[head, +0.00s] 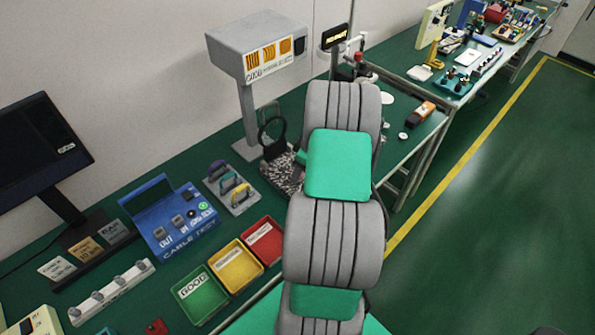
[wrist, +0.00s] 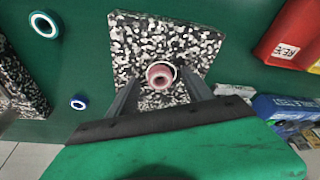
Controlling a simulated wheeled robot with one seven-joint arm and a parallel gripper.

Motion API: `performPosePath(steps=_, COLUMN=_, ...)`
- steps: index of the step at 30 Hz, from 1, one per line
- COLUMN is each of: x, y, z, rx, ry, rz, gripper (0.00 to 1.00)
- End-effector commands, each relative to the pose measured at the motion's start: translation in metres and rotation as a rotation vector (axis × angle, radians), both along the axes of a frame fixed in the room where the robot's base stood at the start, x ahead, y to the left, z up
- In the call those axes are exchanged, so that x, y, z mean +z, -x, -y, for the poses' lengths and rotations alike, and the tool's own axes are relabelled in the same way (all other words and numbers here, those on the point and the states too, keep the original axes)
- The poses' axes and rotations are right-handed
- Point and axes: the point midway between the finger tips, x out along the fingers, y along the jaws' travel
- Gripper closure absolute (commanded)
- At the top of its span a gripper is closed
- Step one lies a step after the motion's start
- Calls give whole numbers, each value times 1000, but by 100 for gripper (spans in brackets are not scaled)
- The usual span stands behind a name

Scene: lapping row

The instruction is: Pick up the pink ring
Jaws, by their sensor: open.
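The pink ring (wrist: 160,69) sits on a black-and-white speckled block (wrist: 204,38) in the wrist view, with a pale rim around it. My gripper (wrist: 162,84) is open, with one dark finger on each side of the ring. I cannot tell whether the fingers are down at its height. In the head view the speckled block (head: 286,180) shows only in part behind my arm; the pink ring and fingertips are hidden there.
A blue-rimmed ring (wrist: 44,24) and a smaller blue ring (wrist: 78,102) lie left of the block. A red bin (wrist: 284,50) is at right. In the head view, green (head: 185,310), yellow (head: 228,287) and red bins stand near a blue cable tester (head: 168,214).

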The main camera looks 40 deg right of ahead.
Motion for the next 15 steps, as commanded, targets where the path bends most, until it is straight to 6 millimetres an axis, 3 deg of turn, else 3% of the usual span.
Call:
performPosePath(steps=6, x=-2, y=-1, z=0, rx=-1, ry=1, rz=2, gripper=40)
performPosePath(steps=15, x=-1, y=-1, z=0, rx=-1, ry=1, rz=2, gripper=65)
